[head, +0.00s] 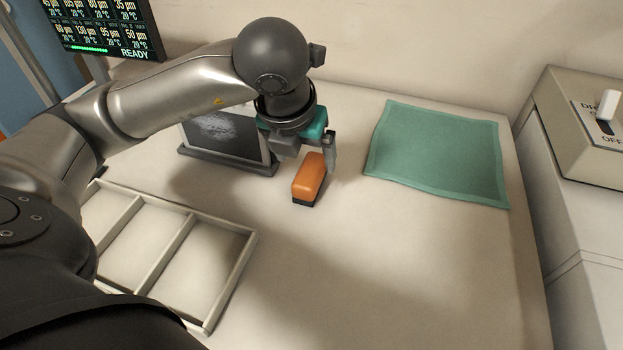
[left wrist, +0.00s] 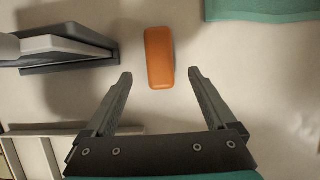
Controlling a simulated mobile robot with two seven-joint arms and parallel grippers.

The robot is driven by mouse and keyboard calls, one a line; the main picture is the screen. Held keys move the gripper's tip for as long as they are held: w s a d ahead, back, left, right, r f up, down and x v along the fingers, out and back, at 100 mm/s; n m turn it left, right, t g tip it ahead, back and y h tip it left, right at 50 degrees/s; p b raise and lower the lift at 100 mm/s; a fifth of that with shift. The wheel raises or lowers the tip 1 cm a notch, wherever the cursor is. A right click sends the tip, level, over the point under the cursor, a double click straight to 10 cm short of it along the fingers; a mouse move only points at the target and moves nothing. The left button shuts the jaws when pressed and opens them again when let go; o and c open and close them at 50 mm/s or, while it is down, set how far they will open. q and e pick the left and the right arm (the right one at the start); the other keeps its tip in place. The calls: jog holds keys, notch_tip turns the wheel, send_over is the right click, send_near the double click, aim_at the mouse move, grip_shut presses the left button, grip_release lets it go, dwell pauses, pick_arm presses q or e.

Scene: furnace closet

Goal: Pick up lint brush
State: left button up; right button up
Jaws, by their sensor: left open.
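The lint brush (head: 309,178) has an orange block-shaped top and a dark base. It lies on the table in the middle of the head view. My left gripper (head: 309,160) is just above and behind it in that view, pointing down. In the left wrist view the brush (left wrist: 159,58) shows beyond the fingertips, centred roughly between their lines. The left gripper (left wrist: 161,76) is open and empty there, its two fingers apart. Whether the fingers reach down to brush height is hard to tell. My right gripper does not show.
A framed dark picture or screen on a stand (head: 225,137) is close to the left of the gripper. A divided tray (head: 187,234) lies at the front left. A green cloth (head: 440,153) lies to the right. A switch box (head: 585,125) stands at the far right. The table's front middle is clear.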

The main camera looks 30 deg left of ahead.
aim_at(309, 171)
pick_arm(q)
jog(key=shift+x, duration=1.25)
jog(key=shift+w+f, duration=0.2)
jog(key=shift+f, duration=0.25)
jog(key=b+x, duration=0.1)
jog(key=x, duration=0.2)
jog(key=shift+w+a+f, duration=0.1)
jog(key=shift+w+f, duration=0.05)
jog(key=shift+f, duration=0.2)
jog(key=shift+w+f, duration=0.2)
jog(key=shift+f, duration=0.15)
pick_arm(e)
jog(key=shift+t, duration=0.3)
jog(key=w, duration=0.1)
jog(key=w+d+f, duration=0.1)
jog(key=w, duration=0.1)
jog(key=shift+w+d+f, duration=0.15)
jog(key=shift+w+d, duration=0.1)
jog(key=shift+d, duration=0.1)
pick_arm(q)
jog(key=shift+f+b, duration=0.25)
jog(key=shift+b, duration=0.35)
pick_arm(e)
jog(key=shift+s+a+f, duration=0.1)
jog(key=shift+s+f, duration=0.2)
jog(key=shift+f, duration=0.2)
pick_arm(q)
grip_shut()
